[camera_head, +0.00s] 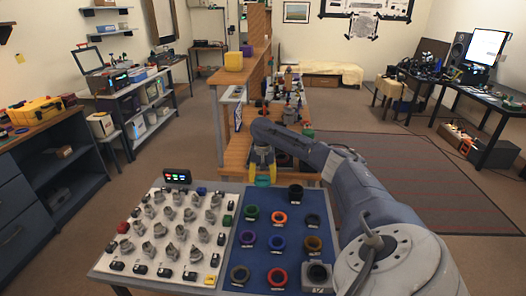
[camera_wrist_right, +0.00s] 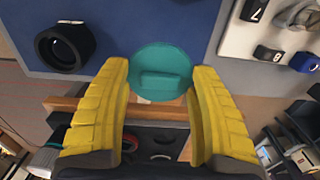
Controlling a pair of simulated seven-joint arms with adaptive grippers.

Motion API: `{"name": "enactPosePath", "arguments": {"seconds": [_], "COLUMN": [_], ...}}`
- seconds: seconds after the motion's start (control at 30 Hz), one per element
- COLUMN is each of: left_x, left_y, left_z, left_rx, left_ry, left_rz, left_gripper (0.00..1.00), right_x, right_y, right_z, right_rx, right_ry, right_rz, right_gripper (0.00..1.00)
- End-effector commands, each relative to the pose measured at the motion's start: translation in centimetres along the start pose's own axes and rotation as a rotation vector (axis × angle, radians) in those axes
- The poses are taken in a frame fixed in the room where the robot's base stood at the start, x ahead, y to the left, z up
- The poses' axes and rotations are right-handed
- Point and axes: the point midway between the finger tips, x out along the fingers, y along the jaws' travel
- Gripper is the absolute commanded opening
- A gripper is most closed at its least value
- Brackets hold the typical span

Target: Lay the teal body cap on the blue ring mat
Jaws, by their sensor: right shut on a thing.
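The teal body cap (camera_wrist_right: 162,73) is a flat disc with a raised bar, held between the yellow fingers of my right gripper (camera_wrist_right: 162,100). In the head view, my right gripper (camera_head: 262,174) is beyond the far edge of the blue ring mat (camera_head: 295,258), with the teal cap (camera_head: 263,183) mostly hidden at its fingertips. The mat also fills the upper left of the wrist view (camera_wrist_right: 120,20). The cap appears above the table's far edge, apart from the mat. My left gripper is not in view.
Coloured rings sit in rows on the mat, including a black ring (camera_head: 296,191) at its far right and a green ring (camera_head: 251,212). A white board (camera_head: 140,262) with several grey and black parts lies left of the mat. A small display (camera_head: 177,177) stands behind it.

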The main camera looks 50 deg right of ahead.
Motion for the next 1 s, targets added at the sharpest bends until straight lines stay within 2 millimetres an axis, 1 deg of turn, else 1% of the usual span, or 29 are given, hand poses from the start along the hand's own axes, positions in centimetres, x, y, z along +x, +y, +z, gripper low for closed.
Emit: {"name": "enactPosePath", "arguments": {"seconds": [0.03,0.2,0.3,0.57,0.67,0.83,0.9,1.0], "left_x": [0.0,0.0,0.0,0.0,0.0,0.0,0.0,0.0], "left_y": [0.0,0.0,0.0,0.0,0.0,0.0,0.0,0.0], "left_z": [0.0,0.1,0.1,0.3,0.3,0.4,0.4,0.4], "left_rx": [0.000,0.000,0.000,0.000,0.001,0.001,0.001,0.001], "left_ry": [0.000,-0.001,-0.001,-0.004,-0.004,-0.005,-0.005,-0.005], "left_rz": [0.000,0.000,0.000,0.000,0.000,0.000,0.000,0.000], "left_gripper": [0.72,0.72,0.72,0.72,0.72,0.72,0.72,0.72], "right_x": [1.1,3.4,4.2,5.1,6.1,8.3,8.7,8.8], "right_y": [0.0,0.1,0.0,0.0,0.0,0.0,0.0,0.0], "right_z": [0.1,0.0,0.0,0.0,0.1,0.1,0.0,0.0], "right_rx": [0.002,0.001,0.001,0.000,0.002,0.001,0.002,0.001], "right_ry": [-0.002,-0.001,-0.001,-0.001,-0.001,-0.002,0.000,0.001], "right_rz": [0.002,0.002,0.000,0.001,0.001,0.001,0.001,0.000], "right_gripper": [0.47,0.47,0.47,0.47,0.47,0.47,0.47,0.47]}}
